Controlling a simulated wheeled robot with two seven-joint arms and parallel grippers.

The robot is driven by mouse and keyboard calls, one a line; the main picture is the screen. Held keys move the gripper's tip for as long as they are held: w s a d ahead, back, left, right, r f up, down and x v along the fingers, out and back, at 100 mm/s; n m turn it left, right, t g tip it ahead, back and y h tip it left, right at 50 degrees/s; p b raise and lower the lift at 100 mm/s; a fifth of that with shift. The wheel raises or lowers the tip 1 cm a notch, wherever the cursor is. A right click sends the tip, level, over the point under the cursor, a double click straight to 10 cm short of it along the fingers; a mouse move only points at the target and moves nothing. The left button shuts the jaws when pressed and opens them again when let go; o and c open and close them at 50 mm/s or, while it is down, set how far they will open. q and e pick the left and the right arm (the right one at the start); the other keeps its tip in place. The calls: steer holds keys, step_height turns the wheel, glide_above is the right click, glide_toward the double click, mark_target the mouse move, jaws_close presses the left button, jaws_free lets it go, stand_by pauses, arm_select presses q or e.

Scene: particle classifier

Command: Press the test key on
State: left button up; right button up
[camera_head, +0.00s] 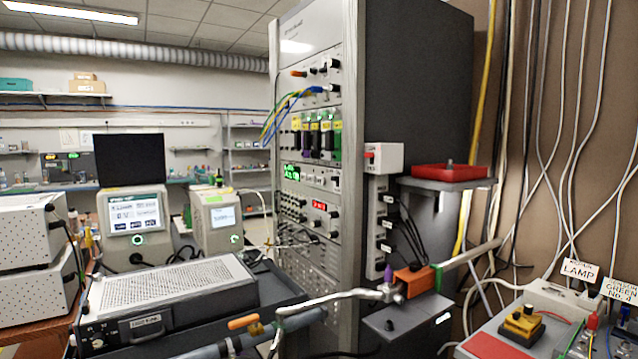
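No part in view is clearly marked as the test key. A tall rack (309,150) of instrument panels stands in the middle, with small knobs, switches, a green readout (291,172) and a red readout (319,206). A small yellow and black device (521,324) with knobs on top sits at the lower right, on a grey and red surface. I cannot tell whether any of these carries the test key. Neither of my grippers can be made out in this view.
A grey slotted instrument (165,290) lies at the lower left. A metal tube with an orange block (413,280) crosses in front of the rack. A red tray (449,172) sits on a shelf at right. Cables hang along the right wall, near a LAMP label (579,270).

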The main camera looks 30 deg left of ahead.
arm_select(q)
jaws_close()
stand_by(1.7)
